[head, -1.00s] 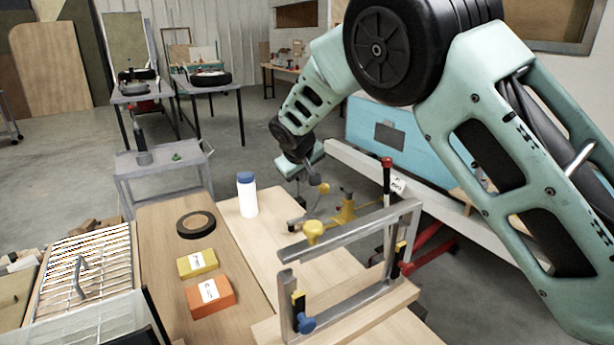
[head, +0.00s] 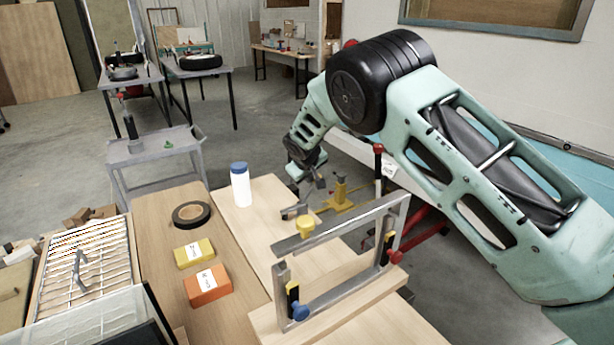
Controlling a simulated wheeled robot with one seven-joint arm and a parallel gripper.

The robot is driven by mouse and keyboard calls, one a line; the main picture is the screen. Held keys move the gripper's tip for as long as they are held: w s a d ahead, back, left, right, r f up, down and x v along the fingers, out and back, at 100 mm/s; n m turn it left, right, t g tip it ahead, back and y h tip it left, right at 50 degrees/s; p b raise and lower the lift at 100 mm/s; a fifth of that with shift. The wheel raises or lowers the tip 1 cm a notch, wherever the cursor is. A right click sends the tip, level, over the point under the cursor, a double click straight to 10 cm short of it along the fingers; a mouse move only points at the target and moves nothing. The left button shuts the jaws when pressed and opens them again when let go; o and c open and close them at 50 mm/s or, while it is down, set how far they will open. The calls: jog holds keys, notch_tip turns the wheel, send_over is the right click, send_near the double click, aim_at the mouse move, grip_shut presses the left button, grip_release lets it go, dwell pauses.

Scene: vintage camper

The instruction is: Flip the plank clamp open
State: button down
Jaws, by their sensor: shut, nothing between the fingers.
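A grey metal clamp frame (head: 335,228) stands on a wooden plank (head: 360,303) at the right end of the bench. A yellow fitting (head: 340,194) sits behind the top bar. My gripper (head: 290,213) is shut and empty, behind and just left of the yellow knob in the picture. I cannot tell whether it touches anything.
A white bottle with a blue cap (head: 241,186), a black tape roll (head: 192,215), a yellow block (head: 194,253) and an orange block (head: 208,285) stand left of the clamp. A wire rack (head: 85,262) lies farther left. A grey cart (head: 150,152) stands behind.

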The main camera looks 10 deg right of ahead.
jog(key=shift+d, duration=0.15)
jog(key=w+d+f+m+g+y+b, duration=0.2)
jog(key=d+f+y+b, duration=0.2)
jog(key=d+y, duration=0.3)
jog(key=shift+w+d+f+g+y+b, duration=0.25)
jog(key=shift+f+g+y+b, duration=0.2)
jog(key=shift+f, duration=0.45)
jog(key=shift+d+f, duration=0.15)
dwell(0.4)
jog(key=a+r+v, duration=0.1)
jog(key=a+v, duration=0.1)
jog(key=v, duration=1.1)
jog(key=shift+s+a+b, duration=0.2)
jog(key=shift+b, duration=0.1)
